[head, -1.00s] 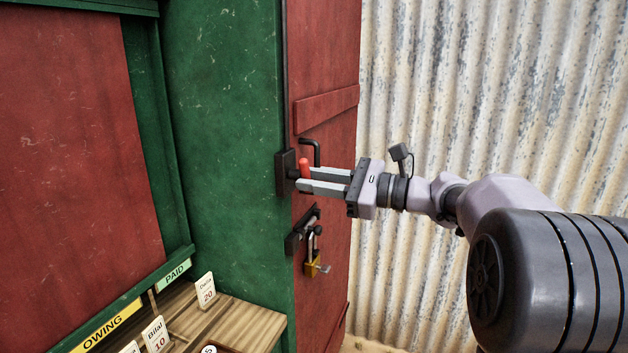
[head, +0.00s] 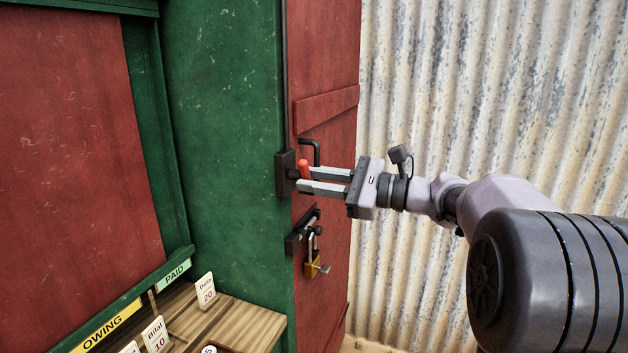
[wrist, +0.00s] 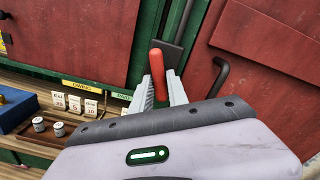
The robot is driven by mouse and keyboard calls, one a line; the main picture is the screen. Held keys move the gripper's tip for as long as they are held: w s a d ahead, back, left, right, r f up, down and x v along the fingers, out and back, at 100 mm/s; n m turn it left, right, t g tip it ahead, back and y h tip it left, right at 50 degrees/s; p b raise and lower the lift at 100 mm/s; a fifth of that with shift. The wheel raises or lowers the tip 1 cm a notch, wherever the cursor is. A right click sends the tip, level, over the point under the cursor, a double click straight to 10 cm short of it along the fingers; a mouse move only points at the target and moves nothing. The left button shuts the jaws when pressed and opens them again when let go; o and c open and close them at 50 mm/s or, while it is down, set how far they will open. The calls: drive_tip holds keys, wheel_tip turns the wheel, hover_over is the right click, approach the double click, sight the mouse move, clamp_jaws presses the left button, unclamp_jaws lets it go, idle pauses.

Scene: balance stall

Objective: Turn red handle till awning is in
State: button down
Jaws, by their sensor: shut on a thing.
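The red handle (head: 304,168) sticks out from a dark crank box (head: 286,173) on the edge of the green post. In the wrist view the red handle (wrist: 157,72) stands between the two finger tips. My gripper (head: 308,178) is shut on the red handle, with its fingers reaching in from the right; it also shows in the wrist view (wrist: 160,88). A thin dark rod runs up from the crank box. The awning itself is not in view.
A red door with a black pull handle (head: 314,150) stands just right of the crank. Below hang a bolt and a brass padlock (head: 313,268). A wooden counter (head: 245,325) with number cards is at lower left. A corrugated wall (head: 430,110) lies behind my arm.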

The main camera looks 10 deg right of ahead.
drive_tip(key=shift+w+d+r+n, duration=0.1)
drive_tip(key=shift+n, duration=1.9)
idle(2.0)
drive_tip(key=shift+r+n, duration=0.1)
drive_tip(key=shift+n, duration=1.8)
idle(2.1)
